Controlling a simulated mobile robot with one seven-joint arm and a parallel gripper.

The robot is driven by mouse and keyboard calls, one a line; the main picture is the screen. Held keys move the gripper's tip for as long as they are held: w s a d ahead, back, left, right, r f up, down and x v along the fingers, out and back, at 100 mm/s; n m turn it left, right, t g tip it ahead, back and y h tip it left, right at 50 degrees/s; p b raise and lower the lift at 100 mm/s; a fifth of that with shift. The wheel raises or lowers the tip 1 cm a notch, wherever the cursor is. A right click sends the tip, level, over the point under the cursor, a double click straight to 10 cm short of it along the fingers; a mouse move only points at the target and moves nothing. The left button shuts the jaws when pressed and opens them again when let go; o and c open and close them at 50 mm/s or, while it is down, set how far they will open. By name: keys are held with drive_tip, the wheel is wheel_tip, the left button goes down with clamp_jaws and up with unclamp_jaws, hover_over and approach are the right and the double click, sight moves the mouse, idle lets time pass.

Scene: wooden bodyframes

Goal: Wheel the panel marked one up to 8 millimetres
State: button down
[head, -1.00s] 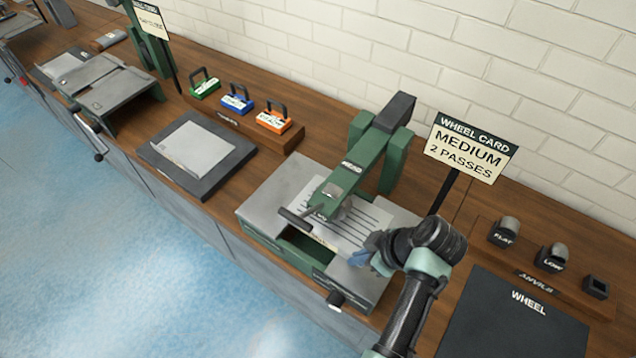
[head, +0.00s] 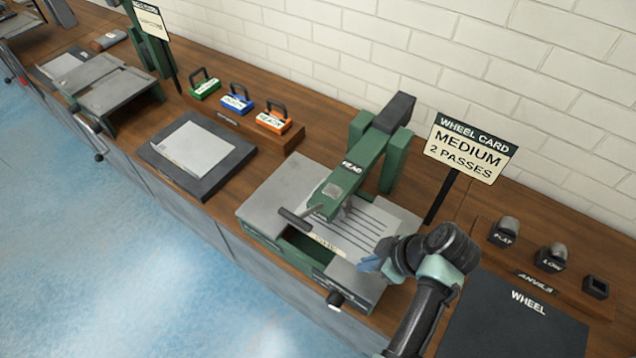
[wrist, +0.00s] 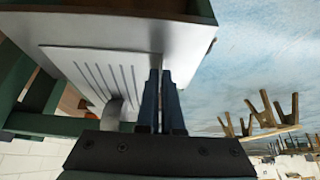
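A pale ribbed panel (head: 376,222) lies across the wheel machine's grey bed, under its green head arm (head: 350,172). The writing on its front edge is too small to read. My gripper (head: 368,262) is at the panel's front right edge. In the wrist view the ribbed panel (wrist: 108,76) reaches the blue fingers (wrist: 162,85), which are close together with its edge between them. A wheel card (head: 468,147) behind the machine reads MEDIUM, 2 PASSES. A dark handle (head: 294,218) and a front knob (head: 336,298) show on the machine.
Another pale panel (head: 192,148) lies on a dark mat left of the machine. Green, blue and orange handled blocks (head: 236,102) stand behind it. Anvils (head: 550,258) sit in a rack at right, behind a bare dark mat marked WHEEL (head: 510,325).

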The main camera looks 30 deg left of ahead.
sight(337, 247)
drive_tip(key=shift+w+a, duration=0.1)
drive_tip(key=shift+a, duration=3.3)
drive_tip(key=shift+c, duration=2.2)
unclamp_jaws()
drive_tip(key=shift+d, duration=0.1)
drive_tip(key=shift+d, duration=2.45)
drive_tip(key=shift+r+p, duration=3.2)
drive_tip(key=shift+r, duration=0.35)
